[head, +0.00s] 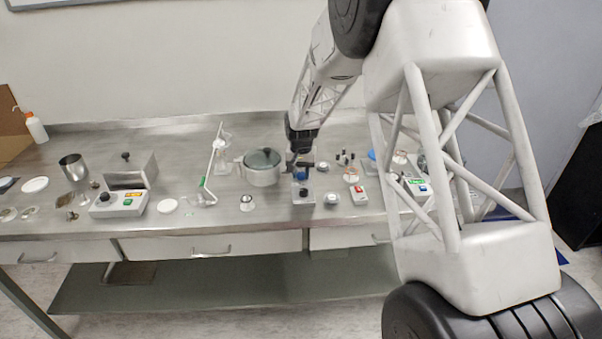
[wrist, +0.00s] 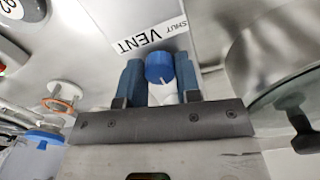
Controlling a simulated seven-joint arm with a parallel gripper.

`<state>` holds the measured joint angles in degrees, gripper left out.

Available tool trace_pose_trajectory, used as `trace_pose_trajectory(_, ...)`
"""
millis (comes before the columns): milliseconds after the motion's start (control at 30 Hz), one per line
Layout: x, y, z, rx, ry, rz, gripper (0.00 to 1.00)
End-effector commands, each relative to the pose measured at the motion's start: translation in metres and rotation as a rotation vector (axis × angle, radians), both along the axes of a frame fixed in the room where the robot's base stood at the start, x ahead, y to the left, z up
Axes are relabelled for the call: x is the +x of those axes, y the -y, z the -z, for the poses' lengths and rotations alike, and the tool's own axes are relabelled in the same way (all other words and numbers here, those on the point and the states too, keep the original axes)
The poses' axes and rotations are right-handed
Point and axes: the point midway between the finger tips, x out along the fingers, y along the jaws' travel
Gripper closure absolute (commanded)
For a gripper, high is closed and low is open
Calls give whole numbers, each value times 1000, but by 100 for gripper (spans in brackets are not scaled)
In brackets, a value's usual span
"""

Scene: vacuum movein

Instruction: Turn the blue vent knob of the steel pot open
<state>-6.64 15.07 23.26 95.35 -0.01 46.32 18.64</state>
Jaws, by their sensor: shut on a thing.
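The blue vent knob (wrist: 159,68) stands between my gripper's two blue fingers in the wrist view, with a white pointer mark on its top. My gripper (wrist: 160,84) is shut on it. A white label (wrist: 150,36) reading VENT and SHUT lies beside the knob on a grey surface. What the knob is joined to below is hidden.
A switch box (head: 118,206) and a metal cup (head: 73,167) stand on the left of the steel bench (head: 175,222). A stand with a white arm (head: 213,160) is left of the pot. Several small items crowd the right side. The bench's front edge is mostly clear.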

Motion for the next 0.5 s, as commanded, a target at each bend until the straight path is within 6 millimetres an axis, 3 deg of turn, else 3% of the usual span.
trace_pose_trajectory(333,0,0,-1,1,1,3,92)
trace_pose_trajectory(367,0,0,-1,1,1,3,66)
trace_pose_trajectory(500,0,0,-1,0,1,2,44)
